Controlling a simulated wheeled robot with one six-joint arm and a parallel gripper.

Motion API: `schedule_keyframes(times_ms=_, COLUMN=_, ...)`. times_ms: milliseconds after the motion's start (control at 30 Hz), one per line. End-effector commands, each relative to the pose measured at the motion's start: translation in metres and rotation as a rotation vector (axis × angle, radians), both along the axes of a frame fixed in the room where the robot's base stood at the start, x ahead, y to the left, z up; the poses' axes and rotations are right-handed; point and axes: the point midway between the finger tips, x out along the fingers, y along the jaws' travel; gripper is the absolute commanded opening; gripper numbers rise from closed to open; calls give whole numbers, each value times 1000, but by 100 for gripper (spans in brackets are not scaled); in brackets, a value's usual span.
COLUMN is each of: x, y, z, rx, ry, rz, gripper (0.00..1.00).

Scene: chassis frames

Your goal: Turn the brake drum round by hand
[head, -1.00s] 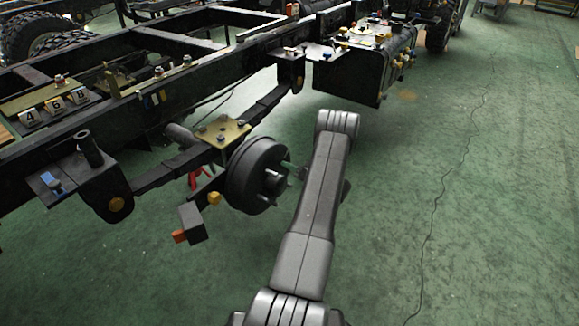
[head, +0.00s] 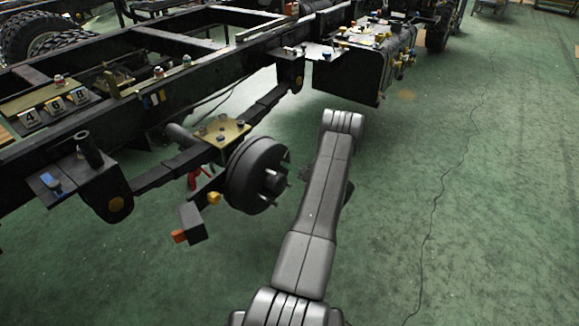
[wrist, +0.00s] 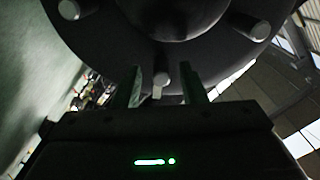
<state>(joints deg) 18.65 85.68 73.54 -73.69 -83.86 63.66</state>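The brake drum (head: 254,172) is a dark round drum with wheel studs on its outer face, at the axle end below the chassis frame. In the wrist view its face (wrist: 115,35) fills the top, around a central hub (wrist: 185,15). My gripper (wrist: 165,76) is open, its two fingers pointing at the lower rim of the face. One stud (wrist: 159,82) shows between the fingers, with a gap on each side. I cannot tell how far the tips are from the drum. In the head view my arm hides most of the gripper.
The black chassis frame (head: 150,98) runs along the left and top. A leaf spring (head: 165,172) and a brass-coloured plate (head: 222,134) sit beside the drum. A dark box with coloured caps (head: 345,75) hangs beyond it. The green floor to the right is clear except for a thin dark line.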

Motion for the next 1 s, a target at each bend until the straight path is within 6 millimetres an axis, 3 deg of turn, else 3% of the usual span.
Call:
schedule_keyframes(times_ms=300, x=-42, y=-60, z=3, rx=2, ry=1, rz=-6, gripper=38)
schedule_keyframes(times_ms=500, x=-63, y=-87, z=2, rx=1, ry=0, rz=-4, gripper=38)
schedule_keyframes(times_ms=700, x=-72, y=-99, z=0, rx=1, ry=0, rz=-2, gripper=38)
schedule_keyframes(times_ms=1000, x=-73, y=-100, z=0, rx=1, ry=0, rz=-1, gripper=38)
